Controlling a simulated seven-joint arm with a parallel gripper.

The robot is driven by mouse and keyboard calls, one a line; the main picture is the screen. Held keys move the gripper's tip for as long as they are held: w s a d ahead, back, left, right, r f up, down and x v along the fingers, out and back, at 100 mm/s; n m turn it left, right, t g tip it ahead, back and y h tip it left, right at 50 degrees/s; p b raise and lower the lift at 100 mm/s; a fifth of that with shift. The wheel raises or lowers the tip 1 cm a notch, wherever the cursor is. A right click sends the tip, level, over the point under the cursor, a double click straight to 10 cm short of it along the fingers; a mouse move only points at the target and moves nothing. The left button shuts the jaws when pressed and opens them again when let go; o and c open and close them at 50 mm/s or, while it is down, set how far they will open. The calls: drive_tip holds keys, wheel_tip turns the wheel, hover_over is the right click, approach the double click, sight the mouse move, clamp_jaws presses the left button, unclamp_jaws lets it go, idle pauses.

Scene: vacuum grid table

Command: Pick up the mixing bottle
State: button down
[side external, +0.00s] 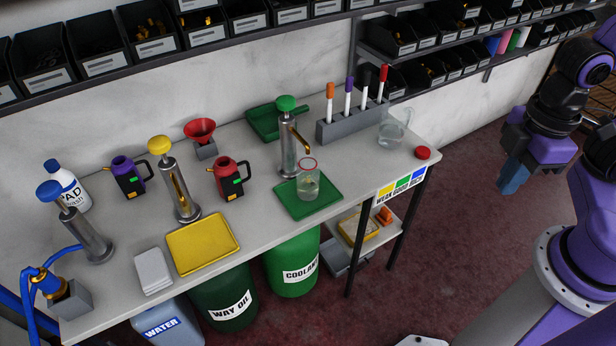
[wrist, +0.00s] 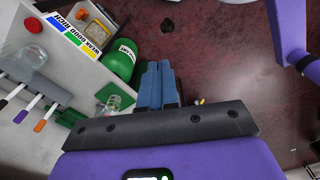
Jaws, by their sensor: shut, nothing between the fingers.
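A clear container with a red rim (side external: 308,184), which looks like the mixing bottle, stands upright on a green tray (side external: 322,205) under the spout of the green-topped pump (side external: 288,135). It also seems to show in the wrist view (wrist: 113,103), left of my fingers. A red cap (side external: 422,152) lies apart at the table's right end; it shows in the wrist view (wrist: 35,25). My gripper (side external: 512,182) is off the table's right end, well away from the bottle. Its blue fingers (wrist: 158,68) are together and empty.
A clear pitcher (side external: 393,130) and a marker rack (side external: 350,122) stand near the right end. The yellow-topped pump (side external: 178,185), red jug (side external: 230,180) and yellow tray (side external: 203,243) are to the left. Shelves of bins (side external: 200,38) hang above. Floor between my gripper and the table is open.

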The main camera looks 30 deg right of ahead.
drive_tip(key=shift+c, duration=2.3)
unclamp_jaws()
drive_tip(key=n+t+h, duration=0.7)
drive_tip(key=n+t, duration=0.9)
drive_tip(key=n, duration=0.3)
approach(307, 158)
drive_tip(key=x, duration=1)
drive_tip(key=shift+w, duration=0.1)
